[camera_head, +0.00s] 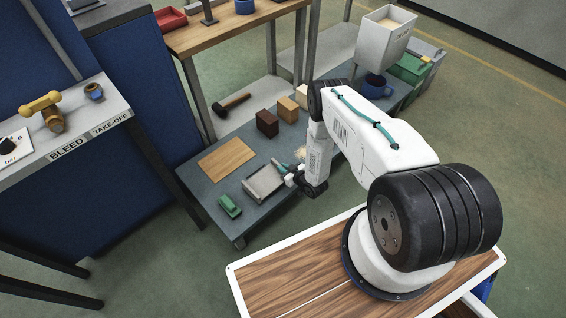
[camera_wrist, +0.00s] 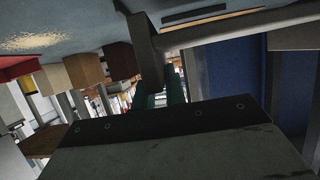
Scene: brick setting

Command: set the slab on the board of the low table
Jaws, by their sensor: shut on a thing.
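My gripper (camera_head: 280,167), with teal fingers, is shut on the slab's right side. I cannot tell whether the slab touches the table top. The board (camera_head: 227,158) is a bare tan wooden rectangle on the table, behind and left of the slab, apart from it.
A green block (camera_head: 230,206) lies near the table's front left corner. A dark brown block (camera_head: 267,123), a tan block (camera_head: 288,109) and a hammer (camera_head: 232,102) are farther back. A workbench (camera_head: 232,31) stands behind, and a labelled bench (camera_head: 90,140) at left.

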